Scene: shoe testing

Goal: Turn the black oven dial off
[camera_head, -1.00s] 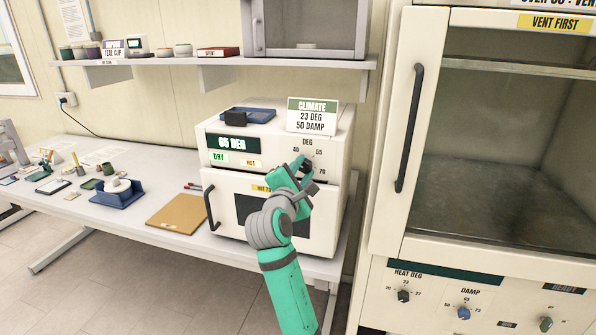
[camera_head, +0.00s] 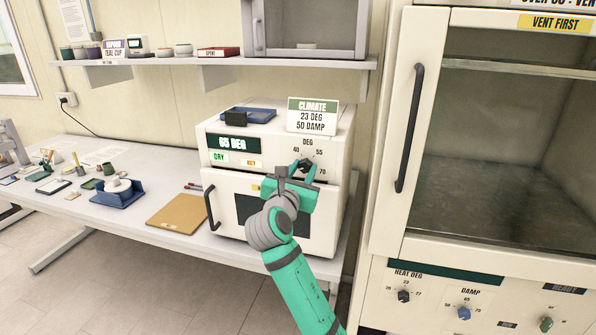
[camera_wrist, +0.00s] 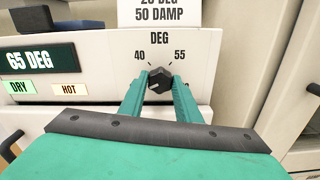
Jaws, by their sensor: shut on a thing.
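The white oven (camera_head: 220,172) stands on the bench and its display reads "65 DEG". The black oven dial (camera_wrist: 160,79) sits on its upper right panel under "DEG", between the printed "40" and "55". My gripper (camera_wrist: 160,84) is shut on the dial, with one green finger on each side of it. In the head view my gripper (camera_head: 303,168) is at the panel and largely hides the dial. The lower dial markings are hidden in the wrist view.
A "CLIMATE 23 DEG 50 DAMP" sign (camera_head: 312,116) and a blue tray (camera_head: 247,115) are on top of the oven. A tall cabinet (camera_head: 388,200) with a black handle stands close on the right. A brown board (camera_head: 181,213) lies left of the oven.

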